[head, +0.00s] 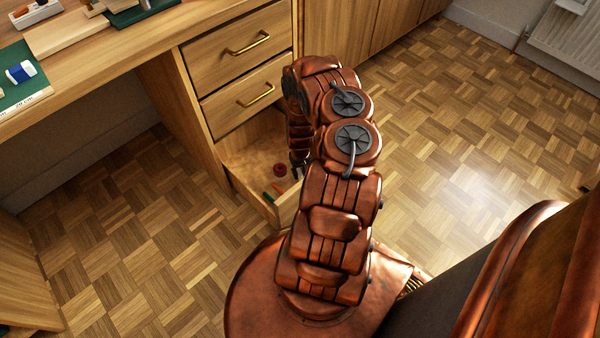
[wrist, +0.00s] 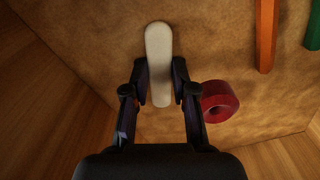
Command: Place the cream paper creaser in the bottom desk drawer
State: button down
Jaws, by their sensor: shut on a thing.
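The cream paper creaser (wrist: 158,45) is a flat, rounded bar, upright in the wrist view. My gripper (wrist: 160,88) is shut on its lower part, with one dark finger on each side. Beneath it is the tan floor of the open bottom desk drawer (wrist: 215,50). In the head view the bottom drawer (head: 238,165) is pulled out, and my arm hides part of it. My gripper (head: 297,168) reaches down into the drawer there, and the creaser cannot be made out. I cannot tell whether the creaser touches the drawer floor.
In the drawer, a dark red ring-shaped roll (wrist: 220,101) lies right of my gripper. An orange stick (wrist: 265,35) and a green stick (wrist: 314,25) lie farther right. Two closed drawers (head: 240,45) are above. The parquet floor (head: 140,220) is clear at left.

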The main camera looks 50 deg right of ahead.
jog(key=c, duration=0.9)
grip_release()
jog(key=shift+c, duration=0.2)
